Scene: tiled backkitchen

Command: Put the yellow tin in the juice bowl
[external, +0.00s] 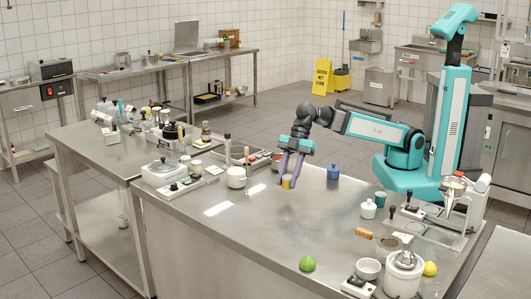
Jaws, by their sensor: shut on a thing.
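My gripper (288,178) reaches down over the middle of the steel counter, its two purple fingers shut on the small yellow tin (286,184). The fingers partly hide the tin. I cannot tell whether its base touches the counter or hangs just above it. A white bowl (368,268) stands at the front right of the counter, well apart from my gripper. What it holds is too small to tell, and no label shows that it is the juice bowl.
A blue bottle (333,172) stands just right of my gripper, and a white lidded pot (236,177) to its left. A white jar (368,209), an orange-brown block (364,233), a green fruit (307,264) and a white mortar-like vessel (403,275) stand towards the right.

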